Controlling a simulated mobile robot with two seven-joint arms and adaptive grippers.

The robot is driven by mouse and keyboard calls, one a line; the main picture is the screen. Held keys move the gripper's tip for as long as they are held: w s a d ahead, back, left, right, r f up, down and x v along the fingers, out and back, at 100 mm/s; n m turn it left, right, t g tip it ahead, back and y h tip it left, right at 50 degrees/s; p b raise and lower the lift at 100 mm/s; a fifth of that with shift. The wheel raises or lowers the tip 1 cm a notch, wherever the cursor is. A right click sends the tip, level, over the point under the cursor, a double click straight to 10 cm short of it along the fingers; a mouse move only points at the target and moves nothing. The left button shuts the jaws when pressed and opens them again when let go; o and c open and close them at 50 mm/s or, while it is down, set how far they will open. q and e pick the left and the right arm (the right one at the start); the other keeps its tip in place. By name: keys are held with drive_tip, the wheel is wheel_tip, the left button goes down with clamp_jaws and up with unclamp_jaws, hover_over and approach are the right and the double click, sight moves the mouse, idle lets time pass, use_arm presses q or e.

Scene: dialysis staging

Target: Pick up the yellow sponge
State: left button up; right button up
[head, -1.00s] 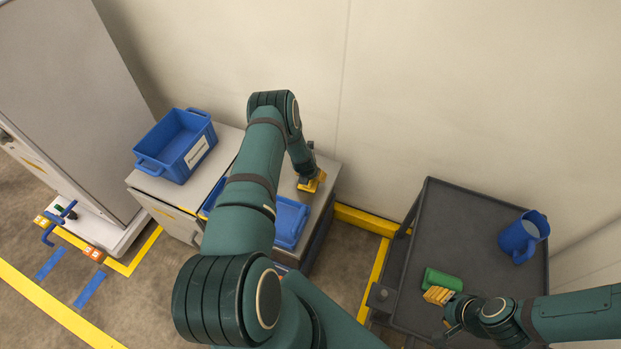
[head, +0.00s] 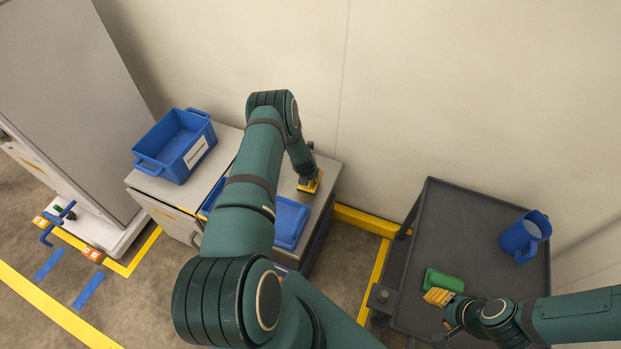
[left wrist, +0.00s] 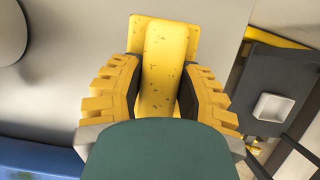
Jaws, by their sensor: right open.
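The yellow sponge (left wrist: 165,40) is a speckled slab at the top centre of the left wrist view. My left gripper (left wrist: 162,85) has its yellow ridged fingers on both sides of the sponge. I cannot tell whether the dark pads press on it. In the head view, the left gripper (head: 310,180) is small and low over the right end of the grey counter, partly hidden by its own arm. There I cannot separate sponge from fingers. My right gripper (head: 438,304) is open at the dark cart, close beside a green object (head: 445,280).
The dark cart (head: 470,225) also carries a blue jug (head: 525,237). A blue labelled bin (head: 180,146) stands on the grey counter (head: 230,138). A blue tray (head: 290,222) is partly behind my left arm. The wall is close behind the counter.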

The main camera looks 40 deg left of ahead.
use_arm(q)
drive_tip(key=shift+c, duration=0.4)
drive_tip(key=shift+r+p, duration=0.4)
drive_tip(key=shift+p, duration=0.25)
wheel_tip(320, 180, up, 10)
drive_tip(key=shift+f+p, duration=0.15)
drive_tip(key=shift+p, duration=0.45)
drive_tip(key=o, duration=0.3)
drive_tip(key=c, duration=0.4)
